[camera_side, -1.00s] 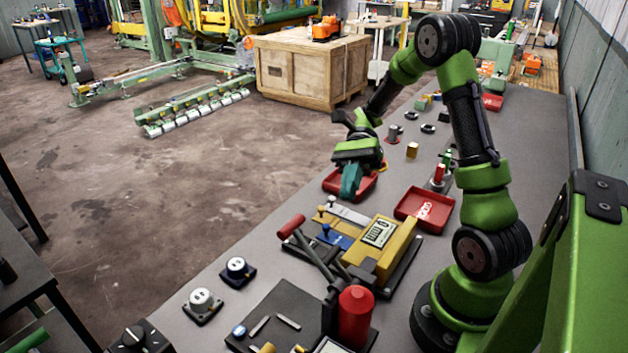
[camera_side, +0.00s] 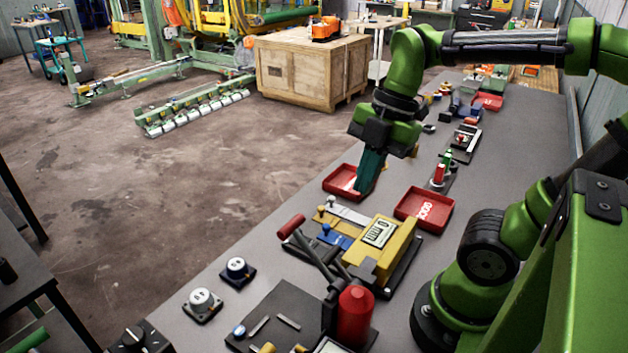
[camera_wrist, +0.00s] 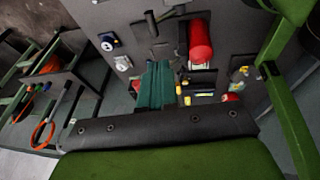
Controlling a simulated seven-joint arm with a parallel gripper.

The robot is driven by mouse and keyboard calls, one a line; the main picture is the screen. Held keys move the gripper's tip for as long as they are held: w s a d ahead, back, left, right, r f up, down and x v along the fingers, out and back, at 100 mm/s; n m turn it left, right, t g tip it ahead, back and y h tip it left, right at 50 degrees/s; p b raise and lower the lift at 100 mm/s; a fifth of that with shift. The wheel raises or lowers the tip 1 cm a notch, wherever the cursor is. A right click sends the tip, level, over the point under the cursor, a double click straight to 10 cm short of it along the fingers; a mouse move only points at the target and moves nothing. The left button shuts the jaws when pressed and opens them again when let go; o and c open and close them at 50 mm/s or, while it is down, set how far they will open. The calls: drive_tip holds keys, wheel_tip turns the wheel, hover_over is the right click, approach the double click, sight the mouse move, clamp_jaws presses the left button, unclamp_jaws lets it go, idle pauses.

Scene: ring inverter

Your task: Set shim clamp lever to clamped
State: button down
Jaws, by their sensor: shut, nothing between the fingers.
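My gripper (camera_side: 364,190) points down with its teal fingers shut and empty. In the side view its tips are between the two red trays, beyond the yellow fixture; I cannot tell their exact height. The fixture (camera_side: 394,247) has a small display, a blue part (camera_side: 334,238) with a blue knob, and a pale strip with a brass knob. A lever with a red handle (camera_side: 290,226) slants up in front of it. No label shows which lever is the shim clamp lever. In the wrist view the shut fingers (camera_wrist: 158,66) hide part of the bench.
Red trays (camera_side: 342,180) and (camera_side: 426,205) lie beyond the fixture. A red cylinder (camera_side: 355,315) stands upright near the front; it also shows in the wrist view (camera_wrist: 201,40). Two dials (camera_side: 236,270) and (camera_side: 202,303) sit near the bench's left edge.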

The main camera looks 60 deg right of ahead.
approach(331, 255)
drive_tip(key=x, duration=0.5)
drive_tip(key=shift+s+a, duration=0.25)
drive_tip(key=shift+w+f, duration=0.3)
drive_tip(key=shift+f, duration=0.25)
drive_tip(key=shift+w+f+g, duration=0.15)
drive_tip(key=shift+w+g, duration=0.15)
drive_tip(key=shift+g, duration=0.5)
